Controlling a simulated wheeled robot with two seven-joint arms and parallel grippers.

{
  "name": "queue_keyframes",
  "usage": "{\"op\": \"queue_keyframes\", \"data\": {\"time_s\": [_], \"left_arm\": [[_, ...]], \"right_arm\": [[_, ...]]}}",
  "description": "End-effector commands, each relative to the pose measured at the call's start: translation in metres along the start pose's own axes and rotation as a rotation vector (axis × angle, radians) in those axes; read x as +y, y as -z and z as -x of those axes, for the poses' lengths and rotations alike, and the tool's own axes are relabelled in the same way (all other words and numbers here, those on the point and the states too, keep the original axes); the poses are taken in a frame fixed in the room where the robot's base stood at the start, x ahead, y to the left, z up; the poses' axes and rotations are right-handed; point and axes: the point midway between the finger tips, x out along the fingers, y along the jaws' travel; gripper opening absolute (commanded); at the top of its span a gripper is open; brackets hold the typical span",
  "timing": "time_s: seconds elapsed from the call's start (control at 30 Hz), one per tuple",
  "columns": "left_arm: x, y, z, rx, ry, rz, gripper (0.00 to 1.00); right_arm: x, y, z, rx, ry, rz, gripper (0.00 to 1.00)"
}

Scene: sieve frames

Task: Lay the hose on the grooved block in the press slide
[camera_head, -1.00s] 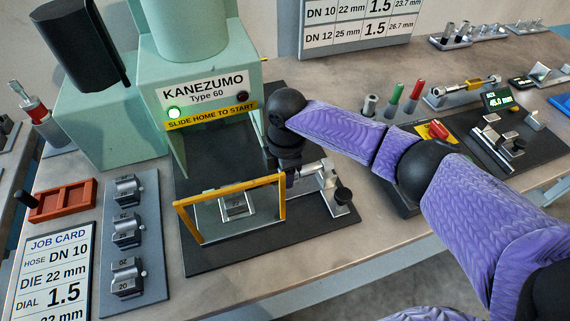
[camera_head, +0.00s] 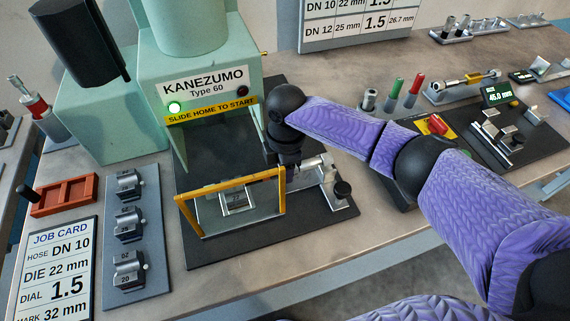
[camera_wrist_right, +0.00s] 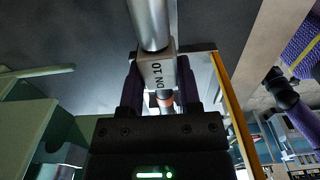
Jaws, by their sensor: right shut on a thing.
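My right gripper (camera_wrist_right: 160,105) is shut on the hose's white piece labelled DN 10 (camera_wrist_right: 156,72). The grooved block (camera_head: 234,199) sits in the press slide (camera_head: 208,219), behind the yellow frame, to the left of the gripper. I cannot see the hose resting on the block. My left gripper is not in view.
The green press (camera_head: 180,65) stands behind the slide, with a lit green lamp. The yellow frame (camera_head: 230,184) stands across the slide's front. A rack of dies (camera_head: 130,272) and a job card (camera_head: 60,265) are at the left. A metal clamp (camera_head: 335,190) is right of the gripper.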

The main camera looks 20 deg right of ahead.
Motion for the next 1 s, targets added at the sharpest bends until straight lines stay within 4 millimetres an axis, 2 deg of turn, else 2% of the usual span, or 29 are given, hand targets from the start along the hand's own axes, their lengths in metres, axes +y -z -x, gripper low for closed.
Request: {"op": "queue_keyframes", "data": {"time_s": [0.43,0.77,0.8,0.97,1.0], "left_arm": [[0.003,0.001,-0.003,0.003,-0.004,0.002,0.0],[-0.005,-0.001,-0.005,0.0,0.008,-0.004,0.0],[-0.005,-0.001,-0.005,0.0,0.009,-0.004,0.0],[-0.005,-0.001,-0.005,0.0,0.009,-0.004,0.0],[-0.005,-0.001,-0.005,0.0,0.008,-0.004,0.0]], "right_arm": [[0.0,0.0,-0.006,0.0,0.0,0.0,0.0],[0.0,0.0,-0.011,0.001,0.0,0.001,0.0],[0.0,0.0,-0.011,0.001,0.0,0.001,0.49],[0.0,0.0,-0.011,0.001,0.0,0.0,0.83],[0.0,0.0,-0.011,0.0,0.0,0.0,0.84]]}}
